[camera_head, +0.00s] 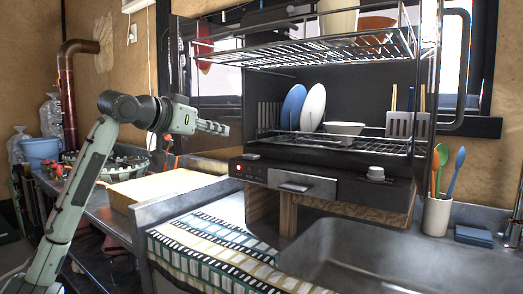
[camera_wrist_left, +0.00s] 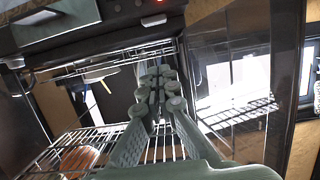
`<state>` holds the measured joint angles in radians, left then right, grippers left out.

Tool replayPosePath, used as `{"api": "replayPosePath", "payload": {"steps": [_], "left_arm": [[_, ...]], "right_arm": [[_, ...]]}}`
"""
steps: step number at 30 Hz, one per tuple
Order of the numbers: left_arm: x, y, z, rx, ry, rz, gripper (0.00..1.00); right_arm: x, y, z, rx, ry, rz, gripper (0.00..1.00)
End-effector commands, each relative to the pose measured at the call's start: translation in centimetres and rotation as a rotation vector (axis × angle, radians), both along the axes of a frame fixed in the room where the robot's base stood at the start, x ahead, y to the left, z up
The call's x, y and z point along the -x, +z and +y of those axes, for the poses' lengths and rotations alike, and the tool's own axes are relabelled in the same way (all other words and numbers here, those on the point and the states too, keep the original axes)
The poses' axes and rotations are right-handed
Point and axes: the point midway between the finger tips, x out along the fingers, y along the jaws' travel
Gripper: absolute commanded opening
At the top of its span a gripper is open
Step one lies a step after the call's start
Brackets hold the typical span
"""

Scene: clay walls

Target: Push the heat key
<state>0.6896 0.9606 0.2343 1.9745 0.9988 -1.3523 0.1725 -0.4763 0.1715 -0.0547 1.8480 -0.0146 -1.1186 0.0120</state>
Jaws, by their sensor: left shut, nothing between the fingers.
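A dark dish dryer with wire racks stands over the sink. Its front control panel (camera_head: 330,186) has a red light (camera_head: 238,167) at its left, with small keys beside it, a silver plate and a round knob (camera_head: 376,173). I cannot tell which key is the heat key. My left gripper (camera_head: 220,128) is shut and empty, above and to the left of the panel's left end, apart from it. In the left wrist view the shut fingers (camera_wrist_left: 160,85) show over the wire rack, and the panel's red light (camera_wrist_left: 160,2) shows at the top edge. My right gripper is not in view.
White and blue plates (camera_head: 312,108) and a bowl (camera_head: 344,129) stand on the lower rack. A striped towel (camera_head: 215,245) lies in front, beside the sink (camera_head: 390,255). A utensil cup (camera_head: 436,215) stands at right. Open air lies between gripper and panel.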

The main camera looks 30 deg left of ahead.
Motion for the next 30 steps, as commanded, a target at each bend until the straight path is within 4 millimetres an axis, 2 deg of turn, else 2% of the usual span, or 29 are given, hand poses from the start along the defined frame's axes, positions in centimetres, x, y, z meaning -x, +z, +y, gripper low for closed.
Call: {"api": "replayPosePath", "payload": {"steps": [3,11,16,18,20,30], "left_arm": [[0.3,0.6,0.0,-0.002,-0.002,-0.008,0.0],[0.3,0.6,0.0,-0.002,-0.002,-0.007,0.0],[-0.5,0.4,-0.1,0.001,-0.003,-0.007,0.0],[-1.4,0.2,-0.1,0.001,-0.003,-0.006,0.0],[-2.4,0.0,-0.3,0.001,-0.004,-0.005,0.0],[-9.5,-1.7,-0.9,0.002,-0.003,-0.006,0.0]], "right_arm": [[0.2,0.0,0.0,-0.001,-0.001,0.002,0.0],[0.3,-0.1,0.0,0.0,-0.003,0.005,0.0],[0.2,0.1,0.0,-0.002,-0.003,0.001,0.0],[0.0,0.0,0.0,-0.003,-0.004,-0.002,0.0],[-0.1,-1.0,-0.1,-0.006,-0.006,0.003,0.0],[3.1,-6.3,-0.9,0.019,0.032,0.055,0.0]]}}
